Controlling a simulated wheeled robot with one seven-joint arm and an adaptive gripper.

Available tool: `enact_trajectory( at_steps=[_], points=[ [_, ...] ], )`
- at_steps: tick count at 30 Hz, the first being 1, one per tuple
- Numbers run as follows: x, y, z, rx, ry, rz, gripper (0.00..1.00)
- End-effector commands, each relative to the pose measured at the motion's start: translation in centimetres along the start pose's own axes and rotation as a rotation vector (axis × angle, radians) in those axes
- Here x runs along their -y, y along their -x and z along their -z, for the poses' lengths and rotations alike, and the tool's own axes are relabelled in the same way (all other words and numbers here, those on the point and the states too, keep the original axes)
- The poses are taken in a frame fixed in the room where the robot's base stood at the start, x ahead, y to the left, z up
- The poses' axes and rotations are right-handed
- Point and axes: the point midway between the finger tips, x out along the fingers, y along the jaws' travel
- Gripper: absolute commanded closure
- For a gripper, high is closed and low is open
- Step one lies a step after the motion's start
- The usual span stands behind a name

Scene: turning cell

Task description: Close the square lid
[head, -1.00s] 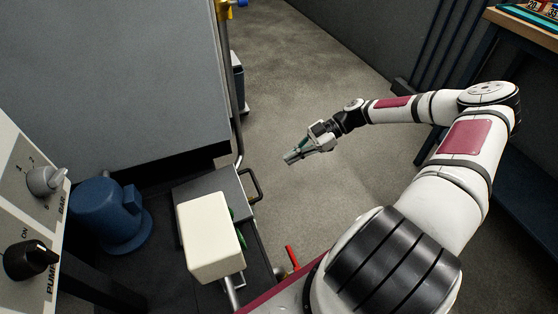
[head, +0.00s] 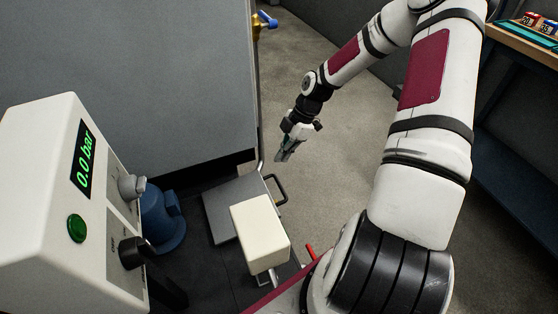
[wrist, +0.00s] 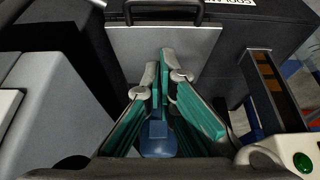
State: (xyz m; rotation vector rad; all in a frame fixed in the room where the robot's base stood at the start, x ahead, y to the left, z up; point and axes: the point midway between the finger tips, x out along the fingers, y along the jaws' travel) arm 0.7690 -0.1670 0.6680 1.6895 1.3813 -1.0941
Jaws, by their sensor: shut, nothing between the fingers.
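The square lid (head: 232,207) is a flat grey plate with a black bar handle (head: 277,190) on its edge. In the head view it lies low beside the dark machine base, partly covered by a cream box. In the wrist view the lid (wrist: 165,48) fills the upper middle, with its handle at the top edge. I cannot tell its exact tilt. My gripper (head: 283,155) is shut and empty, pointing down, above and near the handle side in the head view. In the wrist view its green-padded fingers (wrist: 163,75) overlap the lid's lower part; contact cannot be told.
The cream box (head: 262,232) stands close in front of the lid. A control panel (head: 60,190) reading 0.0 bar is at left, with a blue motor-like body (head: 162,222) behind it. A large grey cabinet (head: 120,80) rises behind. Open floor (head: 330,140) lies to the right.

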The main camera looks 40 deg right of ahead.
Motion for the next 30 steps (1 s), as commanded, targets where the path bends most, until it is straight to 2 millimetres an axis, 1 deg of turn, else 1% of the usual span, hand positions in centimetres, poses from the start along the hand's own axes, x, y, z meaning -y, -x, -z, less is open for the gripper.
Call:
enact_trajectory(
  at_steps=[1, 3, 13, 15, 21, 30],
  points=[
    [0.0, -1.1, 0.0, -0.001, 0.001, 0.003, 1.00],
    [0.0, -2.5, 0.0, -0.003, 0.000, 0.004, 1.00],
    [0.0, -8.8, 0.0, -0.003, 0.001, 0.003, 1.00],
    [0.0, -9.5, -1.1, -0.003, -0.004, 0.002, 1.00],
    [0.0, -10.8, -2.5, -0.002, -0.002, 0.001, 1.00],
    [0.0, -11.1, -2.8, -0.002, 0.000, 0.000, 1.00]
  ],
)
